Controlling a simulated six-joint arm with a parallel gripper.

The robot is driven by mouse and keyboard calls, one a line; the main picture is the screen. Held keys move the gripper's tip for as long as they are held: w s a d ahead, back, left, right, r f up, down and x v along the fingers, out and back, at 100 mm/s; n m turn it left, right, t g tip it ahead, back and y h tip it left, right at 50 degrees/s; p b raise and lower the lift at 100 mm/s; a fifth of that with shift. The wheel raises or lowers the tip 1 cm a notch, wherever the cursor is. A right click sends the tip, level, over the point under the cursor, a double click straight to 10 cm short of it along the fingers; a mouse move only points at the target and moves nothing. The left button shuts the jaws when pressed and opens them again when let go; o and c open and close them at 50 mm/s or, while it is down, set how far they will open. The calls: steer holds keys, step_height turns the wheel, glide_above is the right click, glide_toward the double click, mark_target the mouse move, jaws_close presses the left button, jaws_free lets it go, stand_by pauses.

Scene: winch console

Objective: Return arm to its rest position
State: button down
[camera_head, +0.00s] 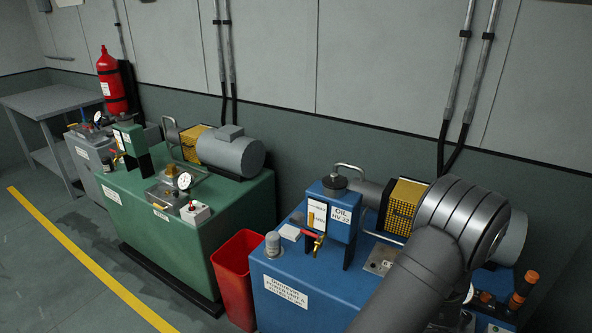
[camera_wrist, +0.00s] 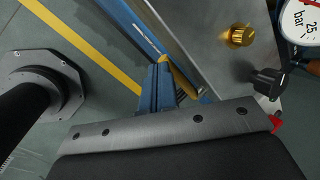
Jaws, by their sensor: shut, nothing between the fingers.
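My arm crosses the lower right of the head view, in front of the blue oil unit (camera_head: 310,255). My gripper is hidden there behind the arm. In the wrist view my gripper (camera_wrist: 162,78) is shut and empty, its narrow fingers pointing up in the picture from the grey, screwed bar. The fingers appear over the edge of a grey metal plate (camera_wrist: 215,55) and the floor. I cannot tell how far they are from the plate.
A brass knob (camera_wrist: 240,37), a black knob (camera_wrist: 268,82) and a pressure gauge (camera_wrist: 302,25) are right of the fingers. A red bin (camera_head: 236,278) stands between the blue unit and the green unit (camera_head: 200,235). Floor at left is clear, with a yellow line (camera_head: 92,265).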

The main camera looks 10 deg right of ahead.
steer(key=s+d+r+t+y, duration=0.1)
steer(key=s+d+r, duration=0.3)
steer(key=s+d, duration=0.1)
steer(key=shift+r+m+t+y, duration=0.3)
steer(key=shift+r+t, duration=0.05)
steer(key=shift+t, duration=0.05)
steer(key=shift+w+a, duration=0.15)
stand_by(0.5)
steer(key=w+a+f+g+h, duration=0.1)
steer(key=w+a+f, duration=0.3)
steer(key=shift+w+a+f+g+h, duration=0.25)
steer(key=shift+a+f+g+h, duration=0.05)
steer(key=shift+g, duration=0.1)
stand_by(0.3)
stand_by(1.3)
